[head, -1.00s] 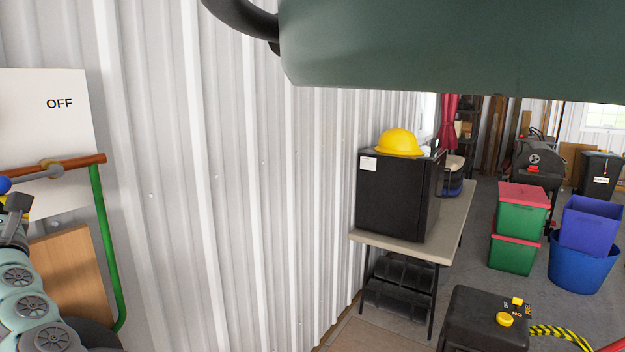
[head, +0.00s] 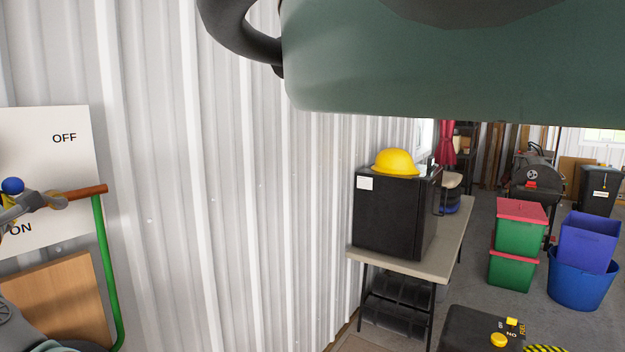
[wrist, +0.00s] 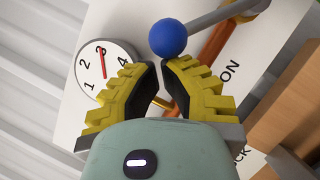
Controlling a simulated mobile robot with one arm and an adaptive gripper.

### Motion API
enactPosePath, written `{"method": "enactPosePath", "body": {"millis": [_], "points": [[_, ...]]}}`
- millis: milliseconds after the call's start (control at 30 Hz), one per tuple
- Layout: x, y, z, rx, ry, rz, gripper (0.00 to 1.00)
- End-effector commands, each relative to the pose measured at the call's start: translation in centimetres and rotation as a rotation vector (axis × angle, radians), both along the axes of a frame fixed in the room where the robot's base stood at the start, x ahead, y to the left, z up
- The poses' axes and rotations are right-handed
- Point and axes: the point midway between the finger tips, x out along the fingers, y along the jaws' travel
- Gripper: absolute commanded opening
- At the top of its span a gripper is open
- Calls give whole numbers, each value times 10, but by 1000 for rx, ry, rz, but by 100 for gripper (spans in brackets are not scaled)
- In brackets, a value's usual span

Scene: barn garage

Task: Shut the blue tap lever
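The blue ball end (wrist: 168,38) of the tap lever shows in the wrist view, just beyond my fingertips. Its grey rod (wrist: 215,16) runs up and right towards the pipe. In the head view the ball (head: 12,185) is at the far left edge, near the grey tap (head: 42,200) on the copper pipe (head: 88,192). My gripper (wrist: 160,64) has yellow fingers with dark pads; their tips come together with only a narrow gap and nothing held. Whether they touch the ball is unclear. The white board (head: 70,165) carries OFF at upper right and ON at lower left.
A round dial (wrist: 107,67) is on the board, left of my fingers. A green hose (head: 108,270) hangs from the pipe beside a wooden panel (head: 65,285). The corrugated wall (head: 230,200) is close. A table (head: 435,258) with a black cabinet stands to the right.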

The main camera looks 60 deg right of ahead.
Motion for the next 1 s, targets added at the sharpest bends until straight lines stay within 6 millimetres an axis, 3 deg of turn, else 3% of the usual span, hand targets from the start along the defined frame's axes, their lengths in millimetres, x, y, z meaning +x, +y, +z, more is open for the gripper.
{"method": "enactPosePath", "body": {"millis": [33,433,1000], "points": [[0,-2,12,43,0,-1,0],[0,-29,45,423,10,-6,0],[1,-65,62,811,27,-8,0]]}}
